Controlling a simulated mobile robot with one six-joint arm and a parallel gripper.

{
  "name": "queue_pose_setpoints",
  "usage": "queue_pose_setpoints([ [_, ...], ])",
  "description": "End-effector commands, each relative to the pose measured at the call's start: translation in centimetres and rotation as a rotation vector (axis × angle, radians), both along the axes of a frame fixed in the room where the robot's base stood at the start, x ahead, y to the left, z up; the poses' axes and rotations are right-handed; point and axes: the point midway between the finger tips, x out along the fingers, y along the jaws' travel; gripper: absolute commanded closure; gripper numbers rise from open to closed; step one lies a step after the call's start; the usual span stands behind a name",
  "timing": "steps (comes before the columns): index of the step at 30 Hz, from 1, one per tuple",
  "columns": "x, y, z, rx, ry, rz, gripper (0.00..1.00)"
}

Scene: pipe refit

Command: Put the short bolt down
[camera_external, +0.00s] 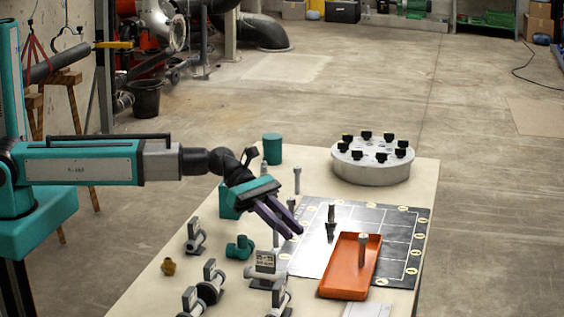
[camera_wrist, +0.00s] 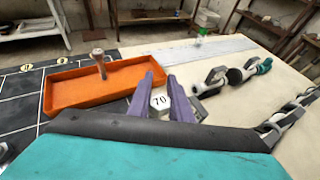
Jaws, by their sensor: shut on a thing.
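My gripper (camera_external: 292,229) is shut on a bolt, with its purple fingers slanting down over the table. In the wrist view the fingers flank the bolt's pale hexagonal head (camera_wrist: 160,99), marked 70. The held bolt's lower part is hidden in the wrist view. An orange tray (camera_external: 344,286) lies to the right of the gripper, on the mat's near part; it also shows in the wrist view (camera_wrist: 65,95). Another grey bolt (camera_external: 363,250) stands upright in the tray. A dark gridded mat (camera_external: 395,222) with round labels lies beyond and around the tray.
A round grey flange (camera_external: 370,168) with black-topped studs stands at the back right. Upright bolts (camera_external: 297,181) stand behind the gripper. Grey valves (camera_external: 211,281) and a teal fitting (camera_external: 240,247) crowd the near left. Several mat squares are bare.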

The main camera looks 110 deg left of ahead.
Motion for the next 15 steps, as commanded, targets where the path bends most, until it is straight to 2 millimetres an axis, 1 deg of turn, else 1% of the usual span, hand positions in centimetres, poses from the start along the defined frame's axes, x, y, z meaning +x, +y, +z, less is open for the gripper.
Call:
queue_pose_setpoints([
  [5,0.9,0.1,0.0,0.0,0.0,0.0,1.0],
  [15,4.3,0.5,-0.3,-0.001,0.0,-0.002,1.0],
])
